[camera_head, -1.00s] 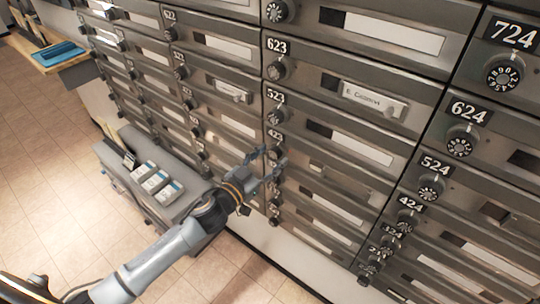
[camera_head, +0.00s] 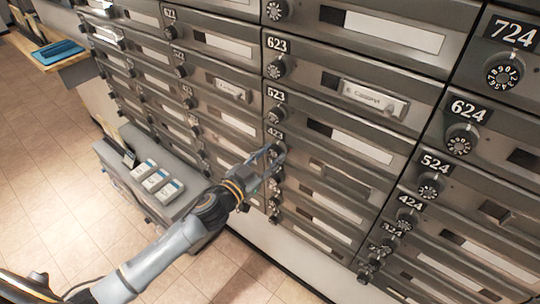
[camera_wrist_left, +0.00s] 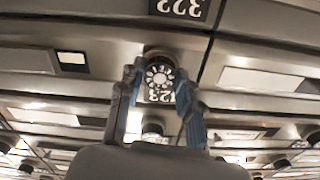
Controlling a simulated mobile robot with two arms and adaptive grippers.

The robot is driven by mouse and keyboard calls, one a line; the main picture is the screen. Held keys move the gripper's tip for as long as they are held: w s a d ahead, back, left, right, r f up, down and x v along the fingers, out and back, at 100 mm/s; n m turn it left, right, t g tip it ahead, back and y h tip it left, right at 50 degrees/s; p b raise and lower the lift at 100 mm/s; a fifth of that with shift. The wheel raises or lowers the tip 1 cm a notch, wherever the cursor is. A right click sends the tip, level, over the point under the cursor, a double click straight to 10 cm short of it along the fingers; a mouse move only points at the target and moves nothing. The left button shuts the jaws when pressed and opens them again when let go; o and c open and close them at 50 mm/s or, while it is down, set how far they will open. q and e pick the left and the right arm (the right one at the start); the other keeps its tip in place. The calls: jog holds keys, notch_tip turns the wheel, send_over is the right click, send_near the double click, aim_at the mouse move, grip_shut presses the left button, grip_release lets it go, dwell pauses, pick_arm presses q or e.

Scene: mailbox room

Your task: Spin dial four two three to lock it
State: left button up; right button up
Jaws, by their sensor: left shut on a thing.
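The 423 plate (camera_head: 274,134) is on the mailbox wall in the middle of the head view, below the 523 dial (camera_head: 275,115). My left gripper (camera_head: 270,160) is at the dial just under this plate and mostly hides it in the head view. In the left wrist view, which is upside down, the round black dial (camera_wrist_left: 159,76) with a white number ring sits between the two fingers of my left gripper (camera_wrist_left: 158,82). The fingers are shut on its sides. The digits on the dial are too small to read. My right gripper is not in view.
Closely spaced dials and label slots surround the gripper, with the 424 dial (camera_head: 406,219) to the right. A grey cabinet (camera_head: 118,172) with several white boxes stands left of my left arm. A wooden counter (camera_head: 60,62) is at the upper left. The tiled floor (camera_head: 50,170) is clear.

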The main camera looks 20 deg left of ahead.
pick_arm(q)
jog(key=m, duration=0.3)
jog(key=shift+m, duration=0.4)
jog(key=m, duration=0.4)
jog(key=shift+m+p, duration=0.3)
jog(key=m, duration=0.3)
jog(key=shift+m, duration=0.3)
jog(key=m, duration=0.5)
jog(key=shift+m, duration=0.3)
jog(key=m, duration=0.4)
jog(key=shift+m, duration=0.3)
jog(key=m, duration=0.7)
jog(key=shift+m+p, duration=0.65)
jog(key=shift+m, duration=1.75)
